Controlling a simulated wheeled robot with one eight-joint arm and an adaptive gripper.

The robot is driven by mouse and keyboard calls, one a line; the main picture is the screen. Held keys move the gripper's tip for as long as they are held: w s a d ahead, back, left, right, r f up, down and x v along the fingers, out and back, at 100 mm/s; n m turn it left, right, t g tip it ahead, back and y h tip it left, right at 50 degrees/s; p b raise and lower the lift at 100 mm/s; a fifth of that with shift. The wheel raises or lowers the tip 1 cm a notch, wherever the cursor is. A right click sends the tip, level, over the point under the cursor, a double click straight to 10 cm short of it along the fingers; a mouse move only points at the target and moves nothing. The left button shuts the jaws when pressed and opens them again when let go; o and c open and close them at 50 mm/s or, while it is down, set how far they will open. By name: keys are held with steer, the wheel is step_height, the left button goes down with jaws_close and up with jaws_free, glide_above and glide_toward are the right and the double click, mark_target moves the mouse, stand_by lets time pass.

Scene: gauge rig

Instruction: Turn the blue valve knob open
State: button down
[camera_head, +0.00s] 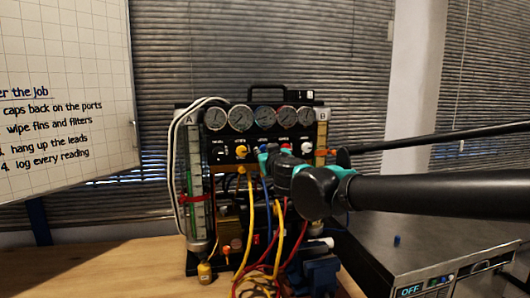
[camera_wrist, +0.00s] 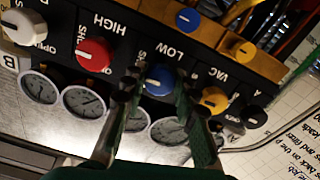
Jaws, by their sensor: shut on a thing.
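The blue valve knob (camera_wrist: 160,80) shows in the wrist view below the word LOW, in a row of knobs on a black panel. My gripper (camera_wrist: 158,88) has one finger on each side of the knob and is shut on it. A pale mark shows on the knob's face, but its exact turn is hard to read. In the head view my gripper (camera_head: 267,158) reaches the panel from the right, and it hides the blue knob there.
The red knob (camera_wrist: 94,54) and yellow knob (camera_wrist: 213,99) sit close on either side. Gauges (camera_head: 240,118) line the rig's top. Yellow, blue and red hoses (camera_head: 250,215) hang below the panel. A whiteboard (camera_head: 60,90) stands left.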

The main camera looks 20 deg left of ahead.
steer(key=n, duration=0.4)
steer(key=shift+n, duration=0.4)
steer(key=n, duration=0.9)
steer(key=shift+n, duration=1.8)
steer(key=c, duration=1.2)
jaws_free()
steer(key=shift+o, duration=0.2)
steer(key=shift+s, duration=0.1)
steer(key=v, duration=1.2)
